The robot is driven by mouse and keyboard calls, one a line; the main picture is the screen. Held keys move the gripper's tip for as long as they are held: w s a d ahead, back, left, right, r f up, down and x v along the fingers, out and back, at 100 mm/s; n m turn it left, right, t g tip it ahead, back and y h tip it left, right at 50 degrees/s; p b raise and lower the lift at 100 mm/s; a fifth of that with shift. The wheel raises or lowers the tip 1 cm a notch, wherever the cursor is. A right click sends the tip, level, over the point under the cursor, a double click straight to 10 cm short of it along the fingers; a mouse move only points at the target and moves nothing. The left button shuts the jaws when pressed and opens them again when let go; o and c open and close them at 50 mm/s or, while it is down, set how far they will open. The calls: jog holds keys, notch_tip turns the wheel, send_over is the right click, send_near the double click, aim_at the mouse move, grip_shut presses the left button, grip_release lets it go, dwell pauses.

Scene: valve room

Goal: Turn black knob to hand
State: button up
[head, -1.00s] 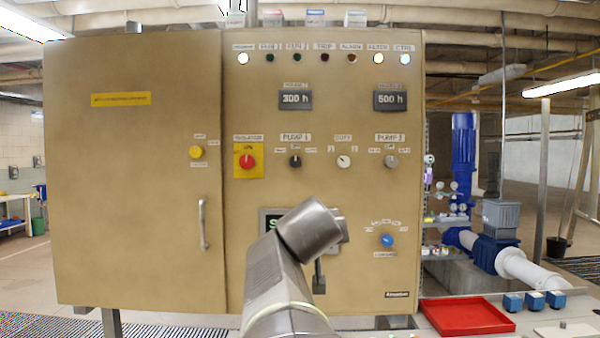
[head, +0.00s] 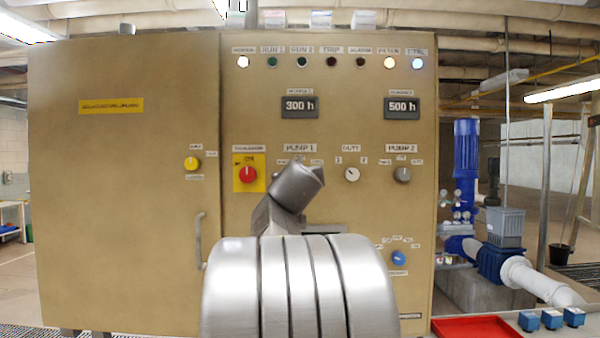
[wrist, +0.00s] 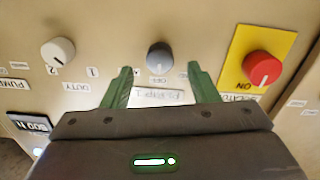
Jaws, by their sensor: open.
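The black knob of PUMP 1 shows in the wrist view (wrist: 160,56) as a dark grey round knob with a light pointer line, on the tan panel. The wrist picture is upside down, and the pointer line is toward the OFF label. My gripper (wrist: 160,82) has two green fingers, open and apart, one on each side below the knob in the picture. The knob is not between the fingertips, and nothing is held. In the head view my arm hides the black knob, and the gripper is hidden too.
Near the knob are a red isolator knob (wrist: 262,68) on a yellow plate and a white DUTY knob (wrist: 58,52). In the head view a grey PUMP 2 knob (head: 402,175) and a blue knob (head: 398,258) sit to the right. A red tray (head: 472,328) is at lower right.

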jog(key=shift+w+p, duration=0.45)
jog(key=shift+w, duration=1.6)
jog(key=c, duration=1)
